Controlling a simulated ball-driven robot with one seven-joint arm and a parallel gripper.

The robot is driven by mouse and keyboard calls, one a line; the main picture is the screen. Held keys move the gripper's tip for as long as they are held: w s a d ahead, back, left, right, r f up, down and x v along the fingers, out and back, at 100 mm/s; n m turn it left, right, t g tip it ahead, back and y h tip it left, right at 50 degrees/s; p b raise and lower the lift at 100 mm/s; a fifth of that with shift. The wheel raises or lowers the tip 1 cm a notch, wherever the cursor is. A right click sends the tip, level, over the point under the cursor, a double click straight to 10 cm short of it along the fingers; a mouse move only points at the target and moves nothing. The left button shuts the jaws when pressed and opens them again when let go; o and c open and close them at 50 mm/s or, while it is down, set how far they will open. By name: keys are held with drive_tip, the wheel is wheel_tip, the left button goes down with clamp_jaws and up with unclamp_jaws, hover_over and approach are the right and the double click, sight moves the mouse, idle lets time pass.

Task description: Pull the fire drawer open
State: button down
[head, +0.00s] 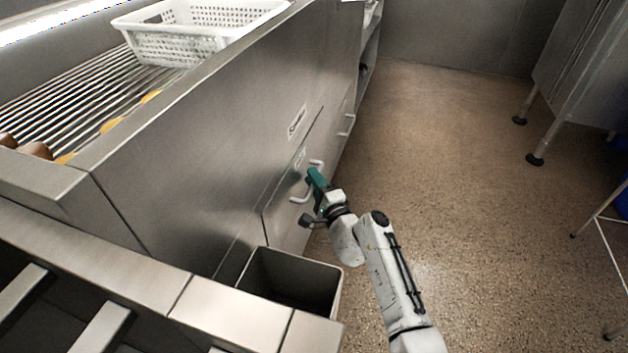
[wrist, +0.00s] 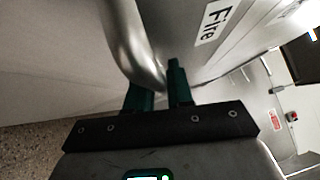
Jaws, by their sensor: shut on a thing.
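The fire drawer (head: 281,215) is a steel front low in the counter, and it looks flush with the panels around it in the head view. Its "Fire" label (wrist: 214,20) shows in the wrist view, right of the handle. The drawer's curved metal handle (wrist: 132,48) runs down between my green fingers. The handle also shows in the head view (head: 303,198). My gripper (wrist: 158,88) is shut on the handle, with one finger on each side. In the head view my gripper (head: 316,178) reaches the handle from the right. The fingers hide part of the handle.
A grey open bin (head: 293,280) stands close below the drawer, left of my arm. A white perforated basket (head: 190,32) sits on the counter's rollers. Another handle (head: 347,125) is farther along. The floor (head: 450,170) to the right is clear up to the steel legs.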

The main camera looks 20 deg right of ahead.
drive_tip(key=s+d, duration=0.9)
drive_tip(key=d, duration=0.3)
drive_tip(key=s+d, duration=0.9)
drive_tip(key=d, duration=0.4)
drive_tip(key=shift+s+f, duration=0.2)
drive_tip(key=shift+s, duration=0.05)
drive_tip(key=c, duration=1.4)
unclamp_jaws()
drive_tip(key=shift+r, duration=0.1)
drive_tip(key=p+v, duration=0.2)
drive_tip(key=v, duration=0.8)
drive_tip(key=shift+s+p, duration=0.3)
drive_tip(key=shift+s, duration=0.05)
